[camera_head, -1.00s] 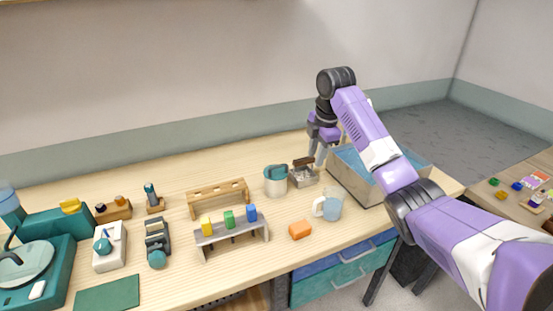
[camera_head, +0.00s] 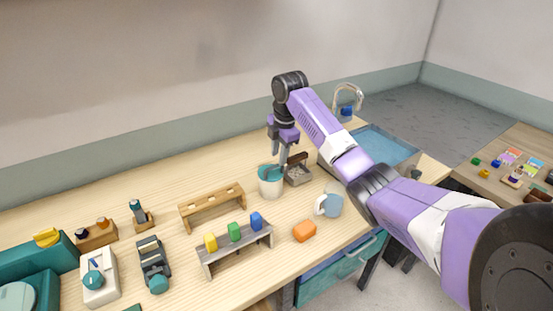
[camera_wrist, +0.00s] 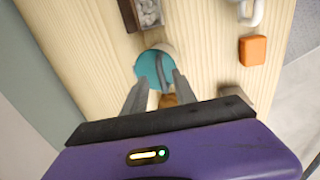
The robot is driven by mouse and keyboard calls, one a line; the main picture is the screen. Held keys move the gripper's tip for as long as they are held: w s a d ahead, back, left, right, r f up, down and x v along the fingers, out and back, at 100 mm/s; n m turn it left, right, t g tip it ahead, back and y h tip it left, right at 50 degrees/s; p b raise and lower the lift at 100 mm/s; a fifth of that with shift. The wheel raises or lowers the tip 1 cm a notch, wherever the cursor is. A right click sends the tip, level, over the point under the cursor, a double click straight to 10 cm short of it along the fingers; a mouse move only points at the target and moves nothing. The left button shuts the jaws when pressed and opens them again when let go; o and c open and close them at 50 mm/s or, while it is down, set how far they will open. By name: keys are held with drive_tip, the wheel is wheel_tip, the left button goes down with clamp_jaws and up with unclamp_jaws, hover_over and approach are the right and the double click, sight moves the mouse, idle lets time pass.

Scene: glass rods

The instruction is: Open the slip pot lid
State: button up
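The slip pot (camera_head: 270,188) is a white cylinder standing on the wooden bench, with a teal lid (camera_head: 265,170) on top. In the wrist view the teal lid (camera_wrist: 151,67) is a round disc with a darker raised strip across it, and a little of the white pot shows beside it. Nothing is held. I cannot tell whether a fingertip touches the lid.
A wooden rack (camera_head: 212,208) is to the left. A sink (camera_head: 385,145) lies beyond.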

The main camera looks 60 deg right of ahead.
sight(278, 166)
drive_tip(key=shift+w+d+f, duration=0.1)
drive_tip(key=shift+w+f, duration=0.05)
drive_tip(key=shift+f, duration=0.7)
drive_tip(key=shift+w+d+f, duration=0.1)
drive_tip(key=shift+f, duration=0.75)
clamp_jaws()
